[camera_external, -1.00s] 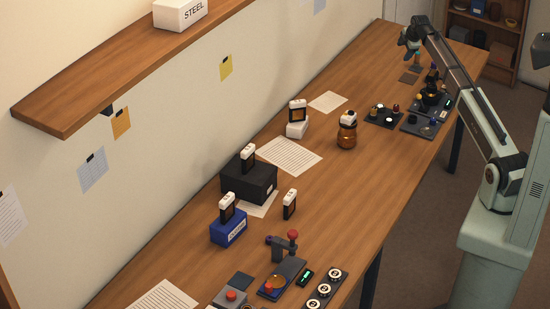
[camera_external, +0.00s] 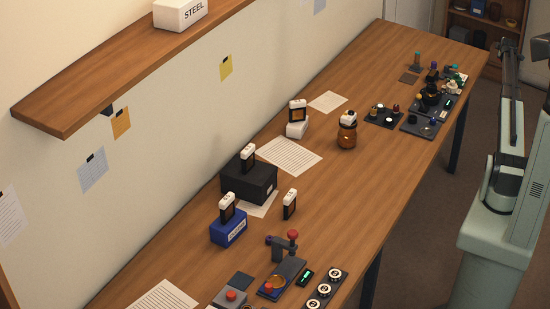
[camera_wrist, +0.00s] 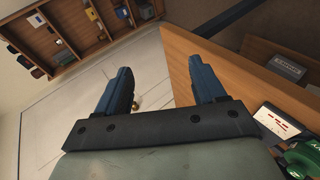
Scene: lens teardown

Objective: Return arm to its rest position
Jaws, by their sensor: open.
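My gripper (camera_wrist: 160,66) shows in the wrist view with its two dark blue fingers well apart. In the external view my arm stands folded near-upright at the right edge, off the table. I cannot make out my gripper clearly there.
The long wooden table (camera_external: 335,190) carries a black box (camera_external: 250,182), a blue box (camera_external: 229,228), an amber jar (camera_external: 346,136) and several dark trays. Shelves (camera_wrist: 75,35) stand beyond the floor in the wrist view. A green object (camera_wrist: 303,158) is at lower right.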

